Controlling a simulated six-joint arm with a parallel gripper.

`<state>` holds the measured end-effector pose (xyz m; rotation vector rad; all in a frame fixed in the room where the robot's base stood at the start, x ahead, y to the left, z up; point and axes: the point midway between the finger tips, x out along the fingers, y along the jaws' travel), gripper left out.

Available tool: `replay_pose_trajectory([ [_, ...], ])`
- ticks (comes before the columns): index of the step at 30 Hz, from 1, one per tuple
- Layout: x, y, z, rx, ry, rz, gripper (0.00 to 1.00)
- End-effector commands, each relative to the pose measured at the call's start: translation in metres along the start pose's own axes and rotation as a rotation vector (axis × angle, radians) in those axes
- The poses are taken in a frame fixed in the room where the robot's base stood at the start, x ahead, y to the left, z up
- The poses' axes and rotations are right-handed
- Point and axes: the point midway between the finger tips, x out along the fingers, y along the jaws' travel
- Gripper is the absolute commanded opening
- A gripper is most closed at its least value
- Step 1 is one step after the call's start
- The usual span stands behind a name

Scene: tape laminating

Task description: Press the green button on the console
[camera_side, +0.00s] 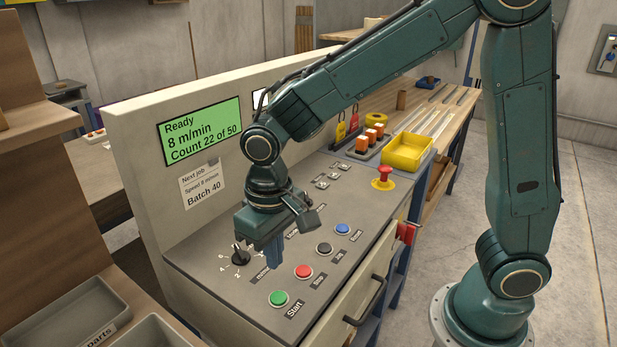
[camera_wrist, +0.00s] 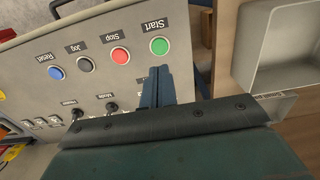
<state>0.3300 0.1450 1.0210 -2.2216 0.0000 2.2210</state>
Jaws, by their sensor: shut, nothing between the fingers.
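The green button (camera_side: 279,298), labelled Start, sits at the near front of the console's sloping grey panel (camera_side: 205,275). My gripper (camera_side: 274,262) is shut and empty, pointing down over the panel, up and slightly left of the green button in the side view. In the wrist view my fingertips (camera_wrist: 158,70) lie just beside the green button (camera_wrist: 159,46), and a gap shows between them in the picture. The height of the fingertips above the panel is hard to tell.
A red button (camera_side: 303,271), a black button (camera_side: 324,249) and a blue button (camera_side: 342,229) run in a row from the green one. A rotary knob (camera_side: 240,255) stands left of my gripper. A red emergency stop (camera_side: 382,178) and yellow tray (camera_side: 407,153) are further back.

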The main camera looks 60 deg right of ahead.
Motion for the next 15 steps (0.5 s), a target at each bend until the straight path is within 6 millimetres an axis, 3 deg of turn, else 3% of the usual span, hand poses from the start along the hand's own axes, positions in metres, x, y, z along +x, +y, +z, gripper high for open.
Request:
replay_pose_trajectory([
  [9, 0.05, 0.0, 0.001, 0.0, -0.004, 0.002, 0.0],
  [15, 0.071, 0.0, 0.001, 0.0, -0.003, 0.001, 0.0],
])
